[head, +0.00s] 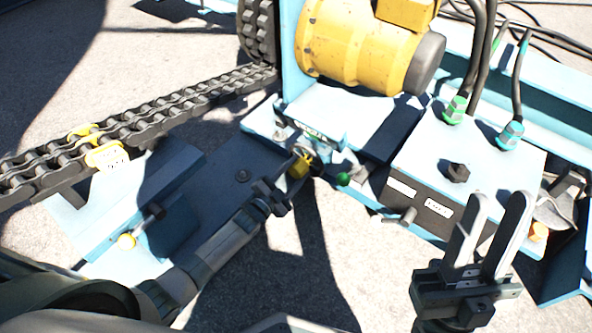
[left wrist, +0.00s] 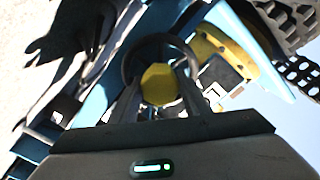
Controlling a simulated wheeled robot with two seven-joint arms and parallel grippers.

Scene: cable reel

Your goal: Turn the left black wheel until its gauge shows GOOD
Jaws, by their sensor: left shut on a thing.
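In the left wrist view a black ring-shaped wheel (left wrist: 133,66) with a yellow hub (left wrist: 158,85) sits between my left gripper's fingers (left wrist: 160,98). The fingers are shut on it, one at each side of the hub. In the head view my left gripper (head: 284,180) reaches the yellow hub (head: 300,164) below the blue motor stand; the wheel's rim is mostly hidden there. A white panel with dark marks (left wrist: 220,80) lies beside the wheel; I cannot read it or tell whether it is the gauge. My right gripper (head: 503,205) is open and empty.
A yellow motor (head: 355,45) stands behind the wheel. A heavy chain (head: 190,103) runs to the left. A box with a black knob (head: 458,172), labels and cables with green fittings (head: 455,108) stands at right, close to my right gripper. Bare ground shows in front.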

